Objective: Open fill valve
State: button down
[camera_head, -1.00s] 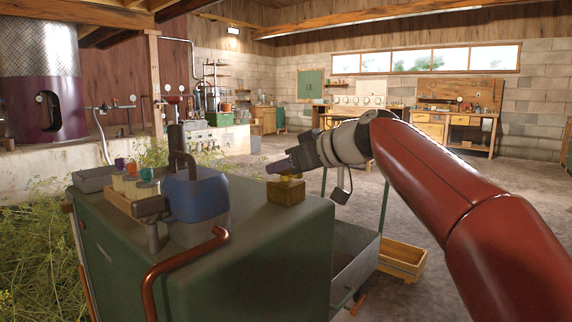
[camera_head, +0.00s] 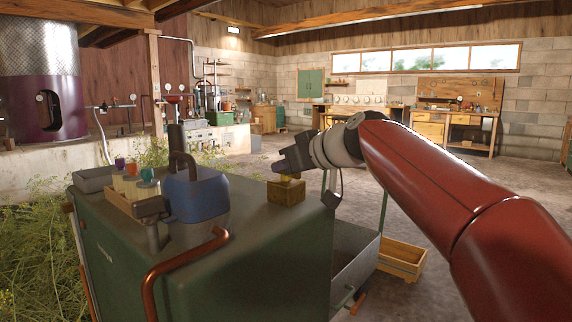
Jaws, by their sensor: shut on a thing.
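My gripper (camera_head: 283,167) is above a small wooden block (camera_head: 285,193) on the right end of the green cart top. Its dark fingers point down-left. It is shut on a small yellow piece (camera_head: 290,178) at the top of the block, mostly hidden by the fingers. I cannot tell whether this piece is apart from the block. Pipe fittings with gauges (camera_head: 132,98) run along the low wall beside the purple still (camera_head: 43,103) at the far left. They are small, and I cannot tell which is the fill valve.
The green cart (camera_head: 268,245) stands close in front. It carries a blue can (camera_head: 196,193), a wooden rack (camera_head: 120,195) of coloured-topped bottles and a grey tray (camera_head: 92,180). A copper rail (camera_head: 185,262) sticks out in front. Open floor lies behind, towards the benches (camera_head: 455,128).

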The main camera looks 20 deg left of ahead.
jog(key=m+t+h+p, duration=0.2)
jog(key=m, duration=0.1)
jog(key=shift+s+r+t, duration=0.1)
jog(key=shift+r+t, duration=0.1)
jog(key=shift+t, duration=0.1)
jog(key=shift+a+f+m+t+h+p, duration=0.15)
jog(key=shift+m+t+h+p, duration=0.4)
jog(key=shift+m+t+h, duration=0.4)
jog(key=m+h, duration=0.1)
jog(key=m+h+b, duration=0.1)
jog(key=m+t+h+b, duration=0.1)
jog(key=shift+f, duration=0.25)
jog(key=shift+m+t+h+b, duration=0.35)
jog(key=shift+m+h+b, duration=0.35)
jog(key=shift+h, duration=0.35)
jog(key=m+h, duration=0.2)
jog(key=shift+r+h, duration=0.15)
jog(key=shift+h, duration=0.15)
jog(key=shift+m+h+p, duration=0.3)
jog(key=shift+m+h, duration=0.6)
jog(key=shift+m, duration=0.05)
jog(key=shift+h, duration=0.3)
jog(key=c, duration=1.5)
grip_release()
jog(key=shift+o, duration=0.2)
